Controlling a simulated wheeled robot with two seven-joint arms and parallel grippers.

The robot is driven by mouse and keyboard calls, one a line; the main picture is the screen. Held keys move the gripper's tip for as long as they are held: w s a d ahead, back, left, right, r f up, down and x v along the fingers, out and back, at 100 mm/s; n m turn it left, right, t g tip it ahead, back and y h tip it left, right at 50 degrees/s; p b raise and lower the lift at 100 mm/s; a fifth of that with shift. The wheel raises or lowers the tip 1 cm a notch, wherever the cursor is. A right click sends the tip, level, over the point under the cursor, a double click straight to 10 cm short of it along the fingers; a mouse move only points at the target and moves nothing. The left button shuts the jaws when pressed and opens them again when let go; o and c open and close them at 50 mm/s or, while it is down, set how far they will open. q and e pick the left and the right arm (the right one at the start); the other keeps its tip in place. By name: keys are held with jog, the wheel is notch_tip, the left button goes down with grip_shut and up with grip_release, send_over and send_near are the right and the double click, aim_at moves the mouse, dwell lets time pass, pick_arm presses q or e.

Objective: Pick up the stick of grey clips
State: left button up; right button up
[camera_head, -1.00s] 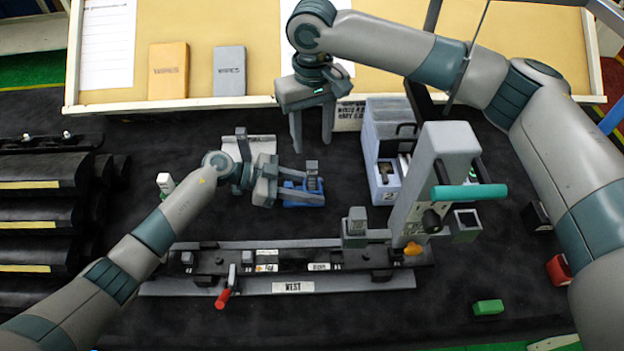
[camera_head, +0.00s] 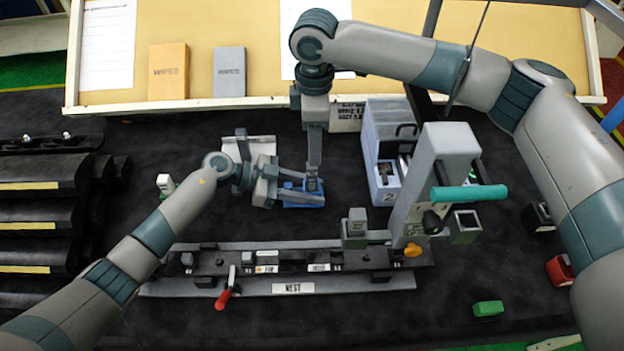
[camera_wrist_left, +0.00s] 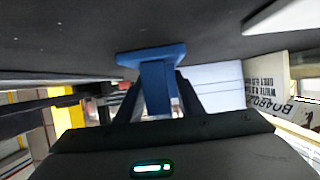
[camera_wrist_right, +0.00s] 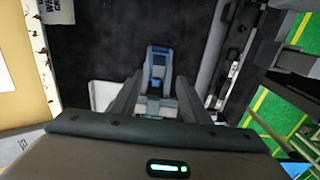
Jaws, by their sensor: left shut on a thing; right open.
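A blue holder (camera_head: 304,198) stands on the dark bench mat, with a grey upright piece in it that may be the stick of grey clips; the right fingers mostly hide it in the head view. My left gripper (camera_head: 286,188) is shut on the blue holder from the left; the left wrist view shows its blue stem (camera_wrist_left: 155,88) between the fingers. My right gripper (camera_head: 314,178) is open and points down over the holder. In the right wrist view the grey-and-blue piece (camera_wrist_right: 158,62) shows between and beyond the spread fingers (camera_wrist_right: 157,98).
A blue-grey bin (camera_head: 385,186) stands right of the holder. A grey press with a teal handle (camera_head: 468,193) stands farther right. The long nest fixture (camera_head: 300,285) with a red-handled lever (camera_head: 223,298) lies in front. A green block (camera_head: 488,308) lies at front right. Black racks (camera_head: 40,200) fill the left.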

aim_at(312, 177)
dwell(0.3)
notch_tip(312, 177, down, 7)
jog(key=shift+r, duration=0.15)
dwell(0.4)
jog(key=shift+f, duration=0.2)
jog(key=shift+w+a+f, duration=0.1)
jog(key=shift+a+f, duration=0.05)
jog(key=shift+f, duration=1.1)
jog(key=shift+a+f, duration=0.1)
jog(key=shift+f, duration=1.1)
jog(key=shift+c, duration=0.7)
grip_shut()
